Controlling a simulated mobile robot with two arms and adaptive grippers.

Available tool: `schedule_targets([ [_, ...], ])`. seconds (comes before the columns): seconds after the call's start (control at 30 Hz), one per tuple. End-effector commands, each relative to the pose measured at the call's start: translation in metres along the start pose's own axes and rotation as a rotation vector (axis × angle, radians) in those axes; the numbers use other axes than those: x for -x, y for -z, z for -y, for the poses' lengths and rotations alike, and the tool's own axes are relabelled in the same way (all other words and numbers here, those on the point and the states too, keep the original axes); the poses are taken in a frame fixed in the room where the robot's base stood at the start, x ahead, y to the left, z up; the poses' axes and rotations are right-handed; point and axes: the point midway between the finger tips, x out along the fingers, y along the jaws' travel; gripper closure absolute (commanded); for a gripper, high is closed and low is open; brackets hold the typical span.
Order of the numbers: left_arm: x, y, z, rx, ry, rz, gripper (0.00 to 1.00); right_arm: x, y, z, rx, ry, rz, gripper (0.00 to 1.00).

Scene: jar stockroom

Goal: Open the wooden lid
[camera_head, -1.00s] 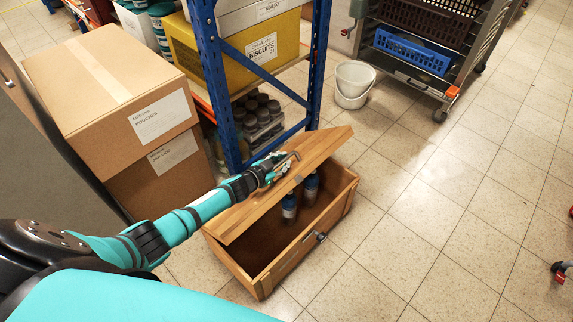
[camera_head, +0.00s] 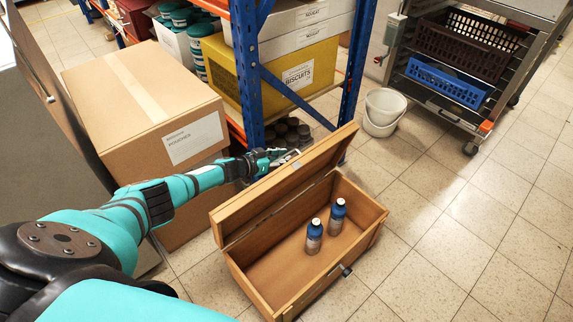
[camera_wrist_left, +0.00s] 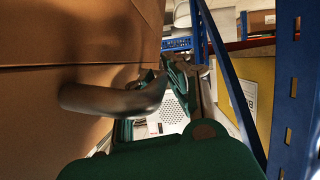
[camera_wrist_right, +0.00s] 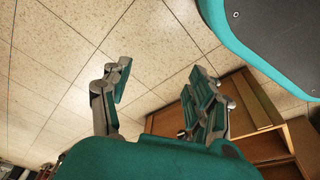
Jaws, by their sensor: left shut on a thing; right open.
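The wooden lid (camera_head: 285,182) stands raised and steeply tilted along the back side of the wooden box (camera_head: 355,262). A metal latch (camera_head: 346,271) sits on the box front. My left gripper (camera_head: 284,157) is shut on the lid near its upper edge; the exact contact is hard to see. The left wrist view shows this gripper (camera_wrist_left: 168,95) dimly. My right gripper (camera_wrist_right: 160,98) is open and empty above the floor in the right wrist view, with part of the wooden box (camera_wrist_right: 255,148) beside it.
Cardboard boxes (camera_head: 150,105) stand left of the lid. A blue rack post (camera_head: 247,75) and shelf with a yellow biscuits box (camera_head: 285,85) are behind it. White buckets (camera_head: 383,110) and a crate trolley (camera_head: 455,80) stand further back. The floor to the right is clear.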

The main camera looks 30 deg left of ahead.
Motion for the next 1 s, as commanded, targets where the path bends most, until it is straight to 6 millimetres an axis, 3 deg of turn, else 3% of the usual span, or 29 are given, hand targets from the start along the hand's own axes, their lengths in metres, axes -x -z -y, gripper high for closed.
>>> schedule_targets([
  [0.3,0.0,-0.002,0.012,-0.004,0.005,0.004,1.0,0.018,0.014,-0.001,-0.002,-0.002,-0.013,0.4],
  [0.7,0.001,-0.003,0.012,-0.005,0.004,0.006,1.0,0.019,0.015,-0.001,-0.003,-0.002,-0.012,0.4],
  [0.73,0.001,-0.003,0.012,-0.005,0.004,0.006,0.84,0.019,0.015,-0.001,-0.003,-0.002,-0.012,0.4],
  [0.8,0.001,-0.003,0.012,-0.005,0.003,0.006,0.77,0.019,0.015,-0.001,-0.002,-0.002,-0.012,0.4],
  [1.0,0.0,-0.002,0.011,-0.004,0.002,0.004,0.77,0.019,0.015,-0.001,-0.002,-0.002,-0.012,0.4],
])
